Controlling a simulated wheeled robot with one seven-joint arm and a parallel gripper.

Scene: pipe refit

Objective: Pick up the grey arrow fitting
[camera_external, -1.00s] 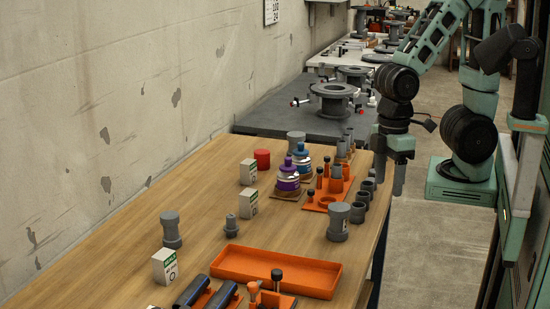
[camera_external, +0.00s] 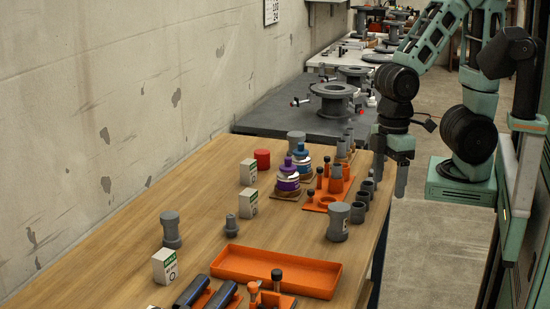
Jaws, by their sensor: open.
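Several grey fittings stand upright on the wooden table (camera_external: 190,262). A wide grey fitting with a pale mark on its side (camera_external: 338,222) stands near the right edge; the mark is too small to read as an arrow. A taller grey flanged fitting (camera_external: 171,230) stands at the left, and a small stepped one (camera_external: 231,225) stands right of it. Another grey fitting (camera_external: 296,138) is at the far end. I cannot tell which is the arrow fitting. My gripper (camera_external: 391,172) points down by the table's right edge, open, beyond and right of the marked fitting, apart from it.
Grey rings (camera_external: 363,200) line the right edge near my gripper. An orange stand (camera_external: 322,204), stacked purple and blue pieces (camera_external: 289,178), a red cylinder (camera_external: 262,159) and white label blocks (camera_external: 165,266) stand around. An empty orange tray (camera_external: 232,264) lies in front. The left-middle tabletop is mostly clear.

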